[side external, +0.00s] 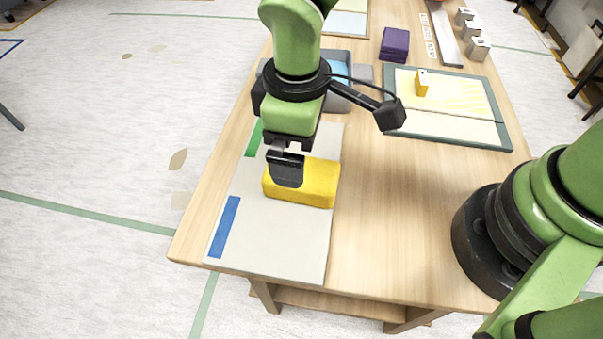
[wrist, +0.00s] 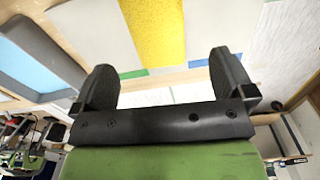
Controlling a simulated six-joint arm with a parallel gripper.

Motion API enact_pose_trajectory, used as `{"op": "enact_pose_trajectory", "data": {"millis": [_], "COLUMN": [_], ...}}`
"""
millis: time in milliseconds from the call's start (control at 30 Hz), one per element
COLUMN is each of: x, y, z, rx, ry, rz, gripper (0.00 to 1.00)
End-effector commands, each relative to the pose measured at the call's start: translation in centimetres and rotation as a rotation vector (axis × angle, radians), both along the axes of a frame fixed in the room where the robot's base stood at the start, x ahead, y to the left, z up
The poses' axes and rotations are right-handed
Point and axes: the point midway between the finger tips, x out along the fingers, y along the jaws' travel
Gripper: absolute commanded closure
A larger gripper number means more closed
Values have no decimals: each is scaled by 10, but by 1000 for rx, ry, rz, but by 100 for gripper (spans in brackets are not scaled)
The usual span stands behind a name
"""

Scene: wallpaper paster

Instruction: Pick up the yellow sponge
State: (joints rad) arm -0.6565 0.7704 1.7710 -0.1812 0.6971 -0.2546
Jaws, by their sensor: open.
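The yellow sponge (side external: 312,183) is a rounded block lying on a pale board (side external: 268,240) on the wooden table. My gripper (side external: 286,180) is low at the sponge's left part, and in the side view its dark finger overlaps the sponge. In the wrist view the sponge (wrist: 158,32) shows at the top middle, beyond the gap between the two open fingers (wrist: 168,80). Nothing is between the fingers in that view. I cannot tell whether a finger touches the sponge.
A blue strip (side external: 225,227) and a green strip (side external: 254,138) mark the board. A grey tray (side external: 337,95) with blue inside stands behind my gripper. A purple block (side external: 395,44) and a green-framed panel (side external: 450,132) with a small yellow block (side external: 421,88) lie at the right. Bare table lies right of the board.

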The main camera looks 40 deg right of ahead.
Motion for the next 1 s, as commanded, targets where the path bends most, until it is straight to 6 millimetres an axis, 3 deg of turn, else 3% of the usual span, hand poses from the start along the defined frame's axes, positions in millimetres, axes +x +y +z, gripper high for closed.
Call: {"op": "enact_pose_trajectory", "data": {"millis": [533,867,1000], "x": [-2,-1,-1], "y": [-5,-4,-4], "z": [-69,-77,-77], "rx": [-1,1,1], "ry": [3,0,0], "rz": [-4,-5,-5], "gripper": [0,0,30]}}
